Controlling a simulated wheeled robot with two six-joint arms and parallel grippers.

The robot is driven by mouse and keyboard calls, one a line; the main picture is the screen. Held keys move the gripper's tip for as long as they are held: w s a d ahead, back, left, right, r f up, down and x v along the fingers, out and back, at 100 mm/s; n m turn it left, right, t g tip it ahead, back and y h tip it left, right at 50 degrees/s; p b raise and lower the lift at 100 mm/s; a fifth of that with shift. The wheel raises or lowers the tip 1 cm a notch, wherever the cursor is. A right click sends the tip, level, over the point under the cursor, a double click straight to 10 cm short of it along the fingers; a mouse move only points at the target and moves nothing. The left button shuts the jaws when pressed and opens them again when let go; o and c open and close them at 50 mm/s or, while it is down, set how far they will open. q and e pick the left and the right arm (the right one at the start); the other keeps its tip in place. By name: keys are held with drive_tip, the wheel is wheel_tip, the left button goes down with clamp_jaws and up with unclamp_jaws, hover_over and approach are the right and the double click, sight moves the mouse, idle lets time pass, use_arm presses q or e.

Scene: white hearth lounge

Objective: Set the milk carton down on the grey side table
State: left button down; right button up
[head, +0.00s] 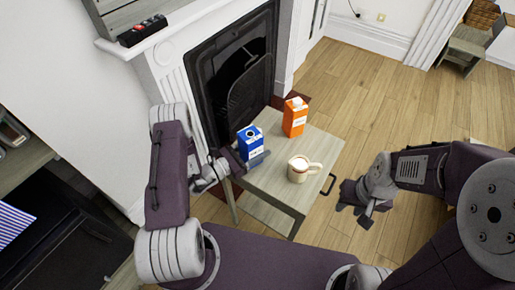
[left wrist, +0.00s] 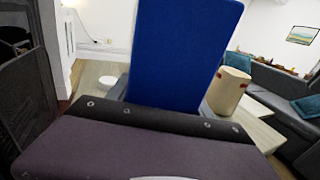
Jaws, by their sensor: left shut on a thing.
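The milk carton (head: 250,142) is blue and white and upright at the left end of the grey side table (head: 272,186) in the head view. My left gripper (head: 250,161) is shut on its lower part. The fingers hide the carton's base, so I cannot tell whether it touches the table. In the left wrist view, the plain blue side of the carton (left wrist: 183,50) fills the middle. My right gripper (head: 353,208) is empty and looks open, to the right of the table and off it.
An orange carton (head: 295,117) stands at the table's back corner, and a cream mug (head: 301,169) stands near its right front edge. Bare tabletop lies between them. The black fireplace (head: 236,75) is behind the table. Wooden floor (head: 385,108) is open at the right.

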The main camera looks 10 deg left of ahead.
use_arm(q)
drive_tip(key=shift+c, duration=2.2)
unclamp_jaws()
drive_tip(key=shift+f, duration=0.1)
drive_tip(key=shift+s, duration=0.1)
drive_tip(key=shift+s+a, duration=0.2)
drive_tip(key=shift+a, duration=0.05)
drive_tip(key=v, duration=1.1)
drive_tip(key=shift+s+a, duration=0.1)
